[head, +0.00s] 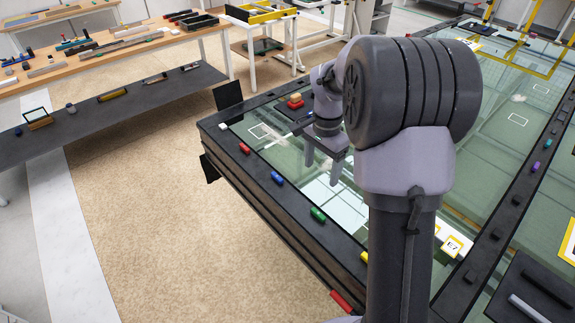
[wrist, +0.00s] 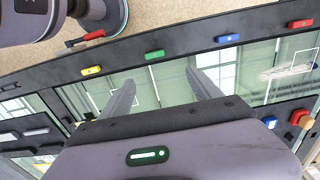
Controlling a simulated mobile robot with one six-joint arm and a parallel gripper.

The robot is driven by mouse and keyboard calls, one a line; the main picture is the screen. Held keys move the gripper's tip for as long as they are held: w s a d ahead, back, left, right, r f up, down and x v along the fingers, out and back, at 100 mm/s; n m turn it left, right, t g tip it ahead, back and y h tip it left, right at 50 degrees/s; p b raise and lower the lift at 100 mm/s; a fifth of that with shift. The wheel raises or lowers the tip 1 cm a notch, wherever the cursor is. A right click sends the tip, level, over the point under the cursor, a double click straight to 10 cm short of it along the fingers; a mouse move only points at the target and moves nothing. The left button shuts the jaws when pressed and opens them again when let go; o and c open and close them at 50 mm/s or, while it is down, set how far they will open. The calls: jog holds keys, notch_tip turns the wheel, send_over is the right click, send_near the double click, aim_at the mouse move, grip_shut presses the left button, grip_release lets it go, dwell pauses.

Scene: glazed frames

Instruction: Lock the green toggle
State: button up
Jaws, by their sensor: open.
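The green toggle (head: 318,215) sits on the dark frame rail along the near left edge of a glass panel. It also shows in the wrist view (wrist: 154,55), lying along the rail just beyond my fingertips. Its locked or unlocked state cannot be told. My gripper (head: 321,173) is open and empty, over the glass just inside the rail, up and slightly right of the green toggle in the head view. In the wrist view my gripper (wrist: 161,78) has its two fingers apart, pointing toward the rail, with glass between them. No contact with the toggle shows.
On the same rail are a blue toggle (head: 278,178), a red toggle (head: 245,148) and a yellow toggle (head: 365,257). A red handle (head: 341,300) juts outside the rail. Floor left of the frame is clear.

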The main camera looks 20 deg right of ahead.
aim_at(319, 213)
jog(key=f+b, duration=0.1)
jog(key=f, duration=0.4)
jog(key=s+f+b, duration=0.1)
jog(key=f, duration=0.5)
jog(key=f+b, duration=0.2)
jog(key=f, duration=0.4)
jog(key=shift+s, duration=0.3)
jog(key=shift+r, duration=0.1)
jog(key=c, duration=1.4)
